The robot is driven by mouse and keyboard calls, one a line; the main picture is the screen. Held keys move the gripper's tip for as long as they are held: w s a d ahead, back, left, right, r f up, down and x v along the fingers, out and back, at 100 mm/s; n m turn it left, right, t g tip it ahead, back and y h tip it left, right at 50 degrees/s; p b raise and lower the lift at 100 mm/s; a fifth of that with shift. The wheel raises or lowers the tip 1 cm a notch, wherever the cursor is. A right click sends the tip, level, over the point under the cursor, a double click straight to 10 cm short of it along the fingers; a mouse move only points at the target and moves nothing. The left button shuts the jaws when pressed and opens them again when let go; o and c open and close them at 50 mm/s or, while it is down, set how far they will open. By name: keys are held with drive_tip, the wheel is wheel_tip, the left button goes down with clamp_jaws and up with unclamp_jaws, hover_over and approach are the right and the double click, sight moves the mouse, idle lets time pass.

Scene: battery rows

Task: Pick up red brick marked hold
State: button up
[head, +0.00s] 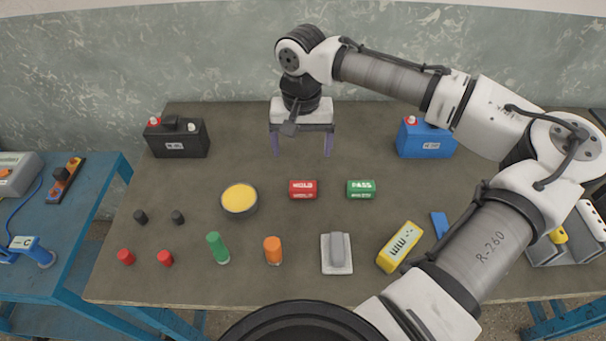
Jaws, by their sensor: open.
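The red brick marked HOLD (303,190) lies near the middle of the brown table, with white lettering on its top and front. A green brick marked PASS (361,189) lies to its right, with a gap between them. My gripper (328,154) is open and empty at the back of the table. Its two purplish fingers point down, above and behind the two bricks in the picture. It touches neither brick. The whole red brick is in plain view.
A black battery (176,139) stands back left and a blue battery (424,141) back right. A round yellow-filled dish (239,199) sits left of the red brick. Green (217,248) and orange (273,251) cylinders, a grey switch (337,253) and a yellow meter (400,246) line the front.

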drive_tip(key=p, duration=0.1)
hover_over(303, 185)
wheel_tip(303, 185, down, 8)
drive_tip(key=shift+s+a, duration=0.1)
drive_tip(key=shift+f+p, duration=0.95)
drive_tip(key=shift+f, duration=1.85)
drive_tip(key=shift+c, duration=0.2)
drive_tip(key=c, duration=1)
drive_tip(key=shift+r, duration=0.15)
